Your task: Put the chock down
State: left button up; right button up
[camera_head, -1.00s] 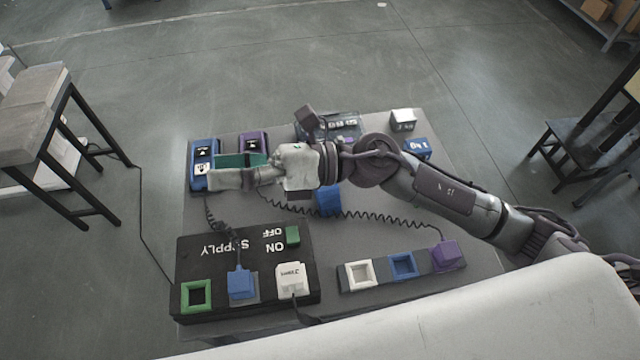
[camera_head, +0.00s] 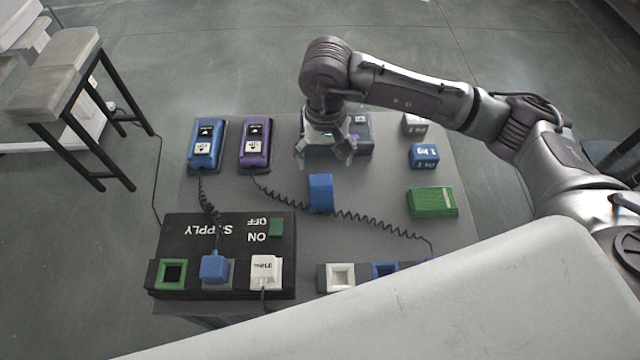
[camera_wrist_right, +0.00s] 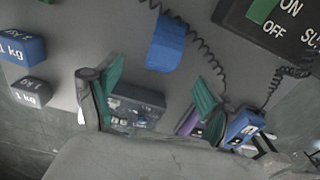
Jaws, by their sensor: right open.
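My right gripper (camera_head: 326,153) points down over a grey box with a clear front (camera_head: 360,138) at the back of the table; its fingers are apart. In the right wrist view the teal-padded fingers (camera_wrist_right: 158,92) are spread, with the clear-fronted box (camera_wrist_right: 137,108) showing between them and nothing visibly gripped. No thing is marked as the chock. A plain blue block (camera_head: 320,193) stands mid-table, apart from the gripper, and also shows in the wrist view (camera_wrist_right: 165,45). A green block (camera_head: 432,202) lies at the right. My left gripper is not in view.
A blue control unit (camera_head: 205,145) and a purple one (camera_head: 255,145) stand at the back left, with coiled cables. A black supply box (camera_head: 190,245) is at the front left. A white-framed socket (camera_head: 340,277) is in front.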

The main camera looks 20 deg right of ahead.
aim_at(321, 180)
notch_tip(321, 180, down, 4)
jog(key=shift+r, duration=0.2)
jog(key=shift+a+f+p, duration=0.15)
jog(key=shift+f+p, duration=0.35)
jog(key=shift+p, duration=0.15)
jog(key=f, duration=0.1)
jog(key=f+p, duration=0.1)
jog(key=f, duration=0.1)
jog(key=shift+w+a+f, duration=0.1)
jog(key=shift+a+f, duration=0.1)
jog(key=shift+f, duration=0.5)
jog(key=shift+c, duration=0.3)
jog(key=c, duration=1.3)
jog(key=shift+w, duration=0.1)
grip_shut()
